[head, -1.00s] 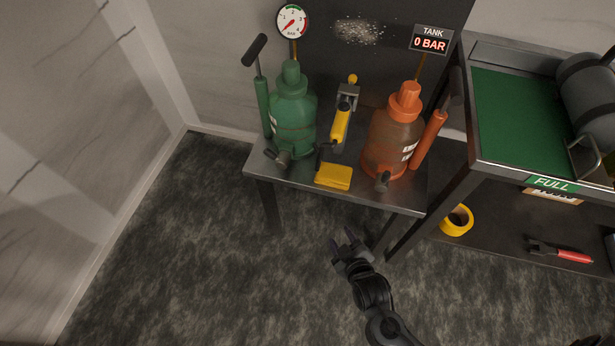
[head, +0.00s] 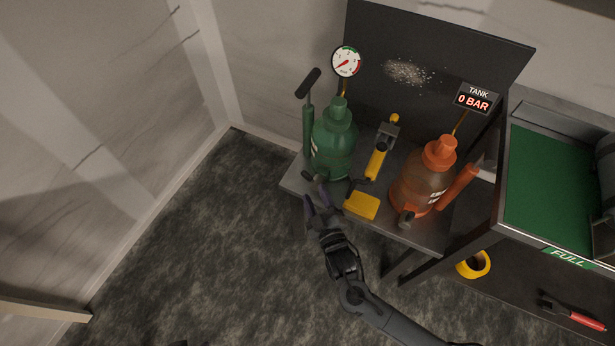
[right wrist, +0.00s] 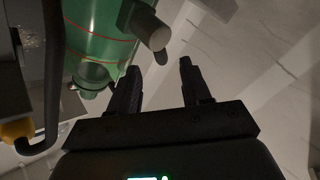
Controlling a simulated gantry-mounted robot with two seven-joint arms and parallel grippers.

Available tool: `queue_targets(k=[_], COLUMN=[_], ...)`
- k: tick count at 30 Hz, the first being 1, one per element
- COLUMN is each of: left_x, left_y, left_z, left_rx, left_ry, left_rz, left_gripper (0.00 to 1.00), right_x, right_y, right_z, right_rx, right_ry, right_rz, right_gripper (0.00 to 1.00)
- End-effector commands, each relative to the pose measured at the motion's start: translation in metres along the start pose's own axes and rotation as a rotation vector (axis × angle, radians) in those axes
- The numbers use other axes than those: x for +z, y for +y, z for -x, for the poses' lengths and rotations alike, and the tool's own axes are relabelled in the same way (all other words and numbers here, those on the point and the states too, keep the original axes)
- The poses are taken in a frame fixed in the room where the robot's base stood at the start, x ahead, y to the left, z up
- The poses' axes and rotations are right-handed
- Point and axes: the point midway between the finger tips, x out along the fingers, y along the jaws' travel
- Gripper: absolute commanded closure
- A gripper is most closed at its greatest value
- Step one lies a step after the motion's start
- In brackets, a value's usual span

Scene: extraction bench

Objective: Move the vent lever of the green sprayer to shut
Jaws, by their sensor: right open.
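The green sprayer (head: 333,150) stands upright at the left end of a small metal bench. A dark grey fitting (head: 320,178) sticks out low on its front; this looks like the vent valve, but its lever position is too small to read. My right gripper (head: 318,207) is open and empty, just in front of and below this fitting. In the right wrist view the green tank (right wrist: 95,35) fills the upper left. The fitting's grey cylinder (right wrist: 147,25) lies beyond the open fingers (right wrist: 158,82), apparently apart from them. My left gripper is out of view.
An orange sprayer (head: 420,182) shares the bench (head: 420,236), with a yellow-handled tool (head: 376,163) and yellow block (head: 361,206) between them. A gauge (head: 346,61) stands above the green sprayer; a tank display (head: 473,99) reads 0 BAR. Floor in front is clear.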

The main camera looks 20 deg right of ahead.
Motion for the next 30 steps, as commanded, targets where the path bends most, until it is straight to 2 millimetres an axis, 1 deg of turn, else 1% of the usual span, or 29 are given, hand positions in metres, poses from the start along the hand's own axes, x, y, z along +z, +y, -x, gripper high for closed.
queue_targets(k=[1, 6, 12, 18, 27, 30], left_x=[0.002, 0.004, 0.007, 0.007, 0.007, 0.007], left_y=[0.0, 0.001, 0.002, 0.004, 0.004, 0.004], left_z=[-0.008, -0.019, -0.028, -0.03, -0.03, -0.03], left_rx=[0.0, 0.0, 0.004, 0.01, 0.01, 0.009], left_ry=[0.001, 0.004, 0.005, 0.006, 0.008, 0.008], left_rz=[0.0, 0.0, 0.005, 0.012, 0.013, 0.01], left_gripper=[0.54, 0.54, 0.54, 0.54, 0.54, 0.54], right_x=[0.002, 0.003, 0.002, 0.001, 0.001, 0.001], right_y=[-0.002, -0.002, -0.001, -0.001, 0.0, 0.0], right_z=[-0.01, -0.037, -0.061, -0.071, -0.072, -0.072], right_rx=[0.002, 0.001, 0.0, -0.001, -0.001, -0.001], right_ry=[0.002, 0.001, 0.0, -0.002, -0.002, -0.002], right_rz=[0.0, -0.001, -0.001, -0.001, -0.001, -0.001], right_gripper=[0.52, 0.52, 0.52, 0.52, 0.52, 0.67])
